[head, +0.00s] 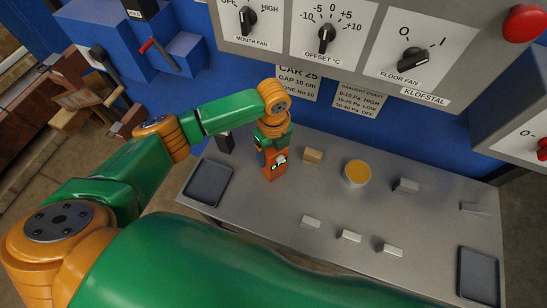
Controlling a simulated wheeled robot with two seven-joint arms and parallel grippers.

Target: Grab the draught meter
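A small orange box-like thing with a pale display-like patch (275,168), which looks like the draught meter, is at the back left of the steel bench. My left gripper (268,157) points down at it, at its upper part, and covers some of it. The fingers are too small and hidden to tell whether they are open or closed on it. I cannot tell whether the orange thing touches the bench. My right gripper is not in view.
The steel bench (290,208) holds a dark tray (208,183) at left, another tray (479,275) at right, a tan block (313,155), a yellow-filled cup (357,172) and several grey blocks. A dark upright item (224,142) stands behind the left tray. A control panel (276,25) overhangs the back.

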